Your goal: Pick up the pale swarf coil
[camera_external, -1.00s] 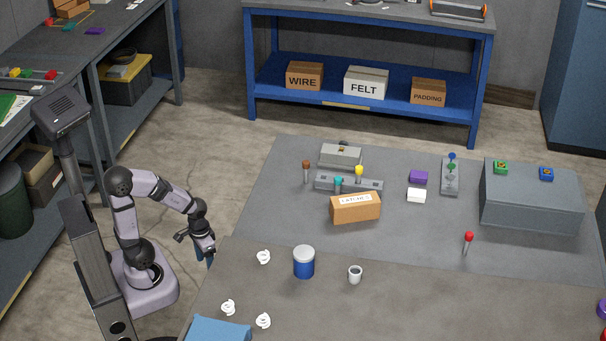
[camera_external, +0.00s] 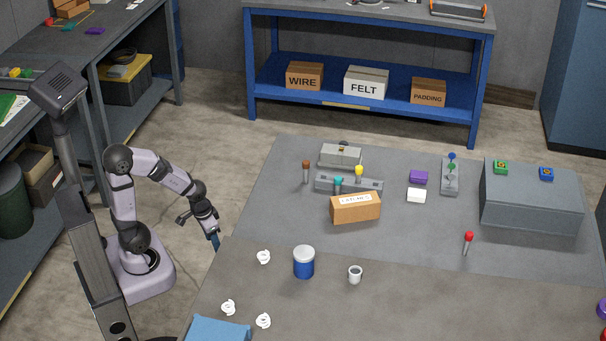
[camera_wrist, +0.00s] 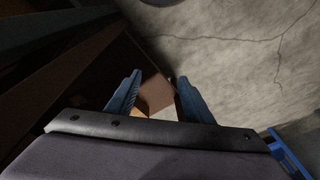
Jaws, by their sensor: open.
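Several pale, white coils lie on the near grey table: one (camera_external: 263,257) left of the blue pot, one (camera_external: 228,307) at the lower left, and one (camera_external: 263,320) to its right. They look alike, and I cannot tell which is the swarf coil. My gripper (camera_external: 215,241) is off the table's left edge, pointing down, apart from all the coils. In the wrist view my gripper (camera_wrist: 155,92) shows two blue fingers spread apart with nothing between them. No coil shows in the wrist view.
A blue object (camera_external: 218,329) lies at the near edge. An orange-brown box (camera_external: 355,208) stands farther back. Bare table lies between the coils and the pot.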

